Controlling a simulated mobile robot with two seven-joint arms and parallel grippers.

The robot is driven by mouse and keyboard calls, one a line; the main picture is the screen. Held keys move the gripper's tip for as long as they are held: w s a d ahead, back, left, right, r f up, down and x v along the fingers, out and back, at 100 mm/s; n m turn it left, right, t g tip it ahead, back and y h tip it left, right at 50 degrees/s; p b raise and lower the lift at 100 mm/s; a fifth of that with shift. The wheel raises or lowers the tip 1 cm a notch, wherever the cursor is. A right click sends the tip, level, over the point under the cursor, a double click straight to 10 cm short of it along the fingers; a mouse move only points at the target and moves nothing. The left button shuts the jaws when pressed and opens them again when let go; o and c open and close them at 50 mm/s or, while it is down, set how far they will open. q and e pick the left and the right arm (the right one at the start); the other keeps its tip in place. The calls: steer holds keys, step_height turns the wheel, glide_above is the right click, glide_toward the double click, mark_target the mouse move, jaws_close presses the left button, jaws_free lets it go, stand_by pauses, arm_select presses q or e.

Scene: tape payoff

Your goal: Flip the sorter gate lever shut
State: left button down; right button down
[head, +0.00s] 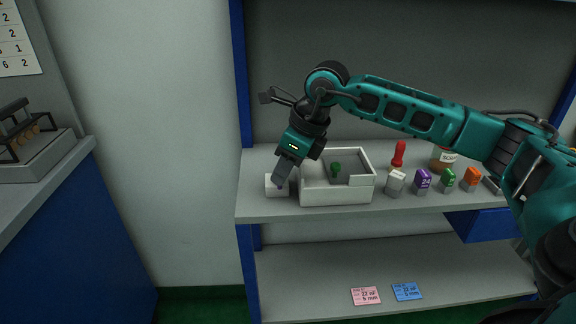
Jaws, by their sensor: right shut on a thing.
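My right gripper (281,182) reaches down from the right arm to the left end of the upper shelf. It is shut on a small white block (270,188), whose lower part is at shelf level beside the white tray. The gripper hides part of the block. I cannot make out a sorter gate lever for certain in the head view. A device with a black frame and a row of tan pieces (27,130) stands on the left counter, away from the gripper. My left gripper is not in view.
A white open tray (338,192) holding a green knobbed item (335,169) stands right of the gripper. Several coloured small blocks, a red-handled item (399,153) and a jar (442,159) stand farther right. Pink (366,296) and blue (407,291) cards lie on the lower shelf.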

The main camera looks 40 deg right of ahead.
steer(key=m, duration=0.1)
steer(key=a+m+h, duration=0.1)
steer(key=m, duration=0.2)
steer(key=shift+w+a+m+t+h, duration=0.3)
steer(key=shift+w+a+t, duration=0.05)
steer(key=shift+t, duration=0.05)
steer(key=shift+w+a+m+h+b, duration=0.15)
steer(key=shift+m+h+b, duration=0.05)
steer(key=shift+m, duration=0.35)
steer(key=shift+w+a+m+h+b, duration=0.1)
steer(key=shift+a+m+h+b, duration=0.1)
steer(key=shift+m, duration=0.35)
steer(key=shift+w+a+m+h, duration=0.15)
steer(key=shift+m+h, duration=0.1)
steer(key=shift+m, duration=0.3)
steer(key=shift+w+m+h, duration=0.15)
steer(key=shift+m+h, duration=0.1)
steer(key=shift+m, duration=0.3)
steer(key=c, duration=1)
jaws_free()
steer(key=shift+c, duration=0.2)
steer(key=shift+r, duration=0.1)
